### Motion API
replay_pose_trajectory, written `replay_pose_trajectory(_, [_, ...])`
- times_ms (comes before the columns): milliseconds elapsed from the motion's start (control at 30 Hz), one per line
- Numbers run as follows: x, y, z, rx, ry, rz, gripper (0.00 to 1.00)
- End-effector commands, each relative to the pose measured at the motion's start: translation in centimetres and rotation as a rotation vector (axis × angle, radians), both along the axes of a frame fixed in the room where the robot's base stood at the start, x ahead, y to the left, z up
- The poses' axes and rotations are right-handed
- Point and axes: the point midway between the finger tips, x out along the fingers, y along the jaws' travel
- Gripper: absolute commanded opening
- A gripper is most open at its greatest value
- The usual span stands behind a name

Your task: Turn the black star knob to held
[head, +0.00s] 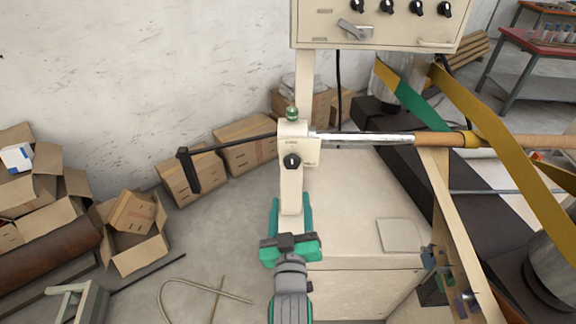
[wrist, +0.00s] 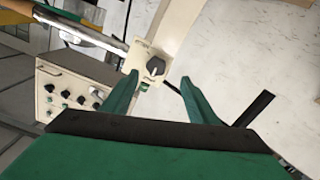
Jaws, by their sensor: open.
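The black knob (head: 292,161) sits on the front of the cream bearing post, below a small label too small to read. In the wrist view the knob (wrist: 155,67) shows as a dark round shape on a cream plate. Its exact setting is not clear. My gripper (head: 290,207) is open, its two green fingers pointing at the post below the knob. In the wrist view the fingers (wrist: 159,80) spread to either side of the knob, apart from it, with nothing between them.
A black crank handle (head: 190,170) sticks out left of the post, and a shiny shaft (head: 365,138) runs right. A green-topped knob (head: 292,114) stands on top. A control panel (head: 375,22) hangs above. Cardboard boxes (head: 135,230) lie left; floor beside the post is open.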

Motion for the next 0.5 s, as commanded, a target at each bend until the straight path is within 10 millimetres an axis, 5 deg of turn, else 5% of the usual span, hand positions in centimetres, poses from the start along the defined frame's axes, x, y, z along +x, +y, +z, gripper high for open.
replay_pose_trajectory(133, [1.2, -0.1, 1.8, -0.01, -0.011, -0.003, 0.54])
replay_pose_trajectory(500, [4.7, 0.0, 2.1, -0.012, -0.012, -0.002, 0.54])
